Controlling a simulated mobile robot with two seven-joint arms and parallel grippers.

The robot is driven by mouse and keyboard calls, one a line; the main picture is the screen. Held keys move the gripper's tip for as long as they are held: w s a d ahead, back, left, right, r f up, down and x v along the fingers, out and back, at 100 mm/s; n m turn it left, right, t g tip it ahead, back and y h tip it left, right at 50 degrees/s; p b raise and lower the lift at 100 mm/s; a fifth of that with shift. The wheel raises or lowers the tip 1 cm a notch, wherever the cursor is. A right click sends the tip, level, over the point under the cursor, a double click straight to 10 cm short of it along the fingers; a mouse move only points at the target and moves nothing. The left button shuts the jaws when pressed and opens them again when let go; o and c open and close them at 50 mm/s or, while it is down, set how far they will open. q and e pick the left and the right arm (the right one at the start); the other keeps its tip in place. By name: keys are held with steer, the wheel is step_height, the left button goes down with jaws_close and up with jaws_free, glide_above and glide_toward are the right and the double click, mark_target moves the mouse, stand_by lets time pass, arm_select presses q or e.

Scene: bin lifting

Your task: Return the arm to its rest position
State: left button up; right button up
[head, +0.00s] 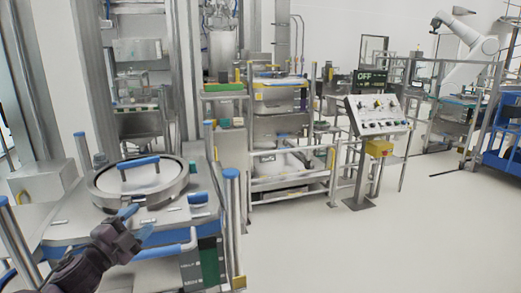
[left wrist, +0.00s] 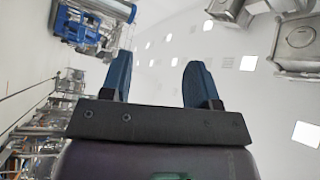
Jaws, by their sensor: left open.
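My left arm comes in from the lower left of the head view. Its gripper (head: 127,212) has blue fingers and is above the front of the metal table, just in front of a round lidded bin. In the left wrist view the two blue fingers of the gripper (left wrist: 158,82) stand apart with nothing between them. That view looks up towards a pale ceiling with lights. My right gripper is not in view.
The round bin (head: 108,198) has a blue handle on its lid and sits on the metal table (head: 70,225). Blue-topped posts stand around it. A control panel (head: 378,113) stands to the right. The white floor (head: 340,245) at front right is clear.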

arm_select(q)
steer(key=s+d+f+n+g+y, duration=0.1)
steer(key=s+f+n+g+y, duration=0.5)
steer(key=s+f+n, duration=1.1)
steer(key=s+f+y, duration=0.2)
steer(key=s+f, duration=1)
steer(key=f, duration=0.2)
steer(key=shift+s+d+g, duration=0.2)
steer(key=shift+s+g, duration=0.1)
steer(key=shift+g, duration=0.1)
steer(key=shift+f, duration=0.1)
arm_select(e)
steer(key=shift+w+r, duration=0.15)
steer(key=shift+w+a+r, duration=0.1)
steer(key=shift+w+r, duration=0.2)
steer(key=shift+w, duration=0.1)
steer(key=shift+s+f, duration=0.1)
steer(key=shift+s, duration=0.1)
